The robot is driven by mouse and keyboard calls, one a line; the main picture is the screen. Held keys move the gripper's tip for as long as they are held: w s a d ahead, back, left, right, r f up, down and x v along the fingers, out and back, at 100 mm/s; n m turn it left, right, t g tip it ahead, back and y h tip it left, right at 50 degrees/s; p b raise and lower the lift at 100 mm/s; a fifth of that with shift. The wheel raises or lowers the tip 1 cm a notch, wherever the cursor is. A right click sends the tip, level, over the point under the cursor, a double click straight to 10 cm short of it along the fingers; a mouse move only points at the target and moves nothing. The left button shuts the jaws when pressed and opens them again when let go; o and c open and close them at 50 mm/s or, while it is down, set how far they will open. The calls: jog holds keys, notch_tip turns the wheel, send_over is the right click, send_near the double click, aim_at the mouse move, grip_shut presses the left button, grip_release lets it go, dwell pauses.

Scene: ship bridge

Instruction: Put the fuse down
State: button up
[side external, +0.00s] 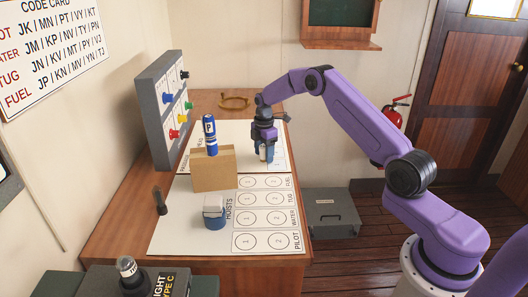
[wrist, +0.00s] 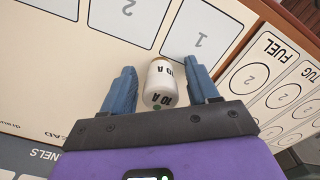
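The fuse (wrist: 163,82) is a white cylinder marked "10 A", between my gripper's two blue fingers in the wrist view. In the side view my gripper (side external: 264,153) points down low over the far part of the white sheet, with the fuse (side external: 263,154) partly hidden between the fingers. In the wrist view the fuse is beside the box numbered 1 (wrist: 201,38). I cannot tell whether its lower end touches the sheet.
A cardboard-coloured block (side external: 214,170) with a blue cylinder (side external: 209,135) on top stands left of my gripper. Nearer are a blue-and-white object (side external: 214,212) and a dark handle (side external: 160,201). A grey panel with coloured knobs (side external: 163,110) stands along the wall. The circles grid (side external: 265,215) is bare.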

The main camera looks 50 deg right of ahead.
aim_at(264, 146)
jog(key=shift+r, duration=0.15)
notch_tip(264, 146, up, 12)
dwell(0.6)
jog(key=s+a+r+m, duration=0.1)
jog(key=s+a+r, duration=0.3)
jog(key=s+a, duration=0.6)
jog(key=s+a+r, duration=0.3)
jog(key=s+a, duration=0.6)
jog(key=a, duration=0.3)
jog(key=s+d+f+m, duration=0.1)
jog(key=s, duration=1.2)
jog(key=s+d+f+m, duration=0.1)
jog(key=s, duration=1.3)
jog(key=shift+d+f, duration=0.35)
